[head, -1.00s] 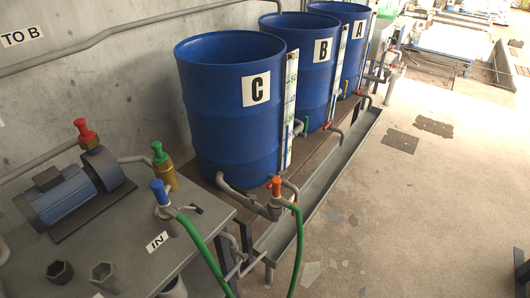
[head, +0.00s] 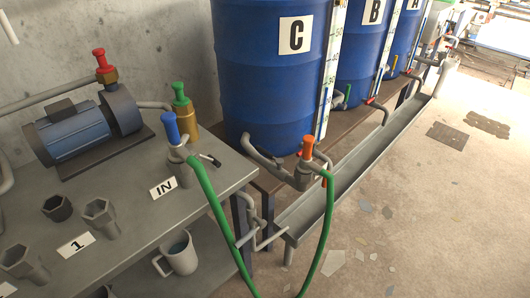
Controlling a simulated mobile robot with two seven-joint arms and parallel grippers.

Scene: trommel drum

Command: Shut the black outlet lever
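A small black lever (head: 211,160) shows beside the blue-topped valve (head: 171,128) on the grey bench, just right of the IN label (head: 163,188). It lies tilted, pointing down to the right. It is small, and I cannot tell whether it stands open or shut. No other clearly black lever shows at the blue drum C (head: 270,95). An orange-topped valve (head: 308,150) stands at the drum's foot, with a green hose (head: 215,205) looping from it to the blue-topped valve. Neither of my grippers is in view.
The grey bench (head: 120,170) carries a blue pump (head: 75,130), red-topped and green-topped fittings and several hex sockets. A grey mug (head: 178,254) stands on its lower shelf. A long trough (head: 345,165) runs before the drums. The floor at right is mostly free.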

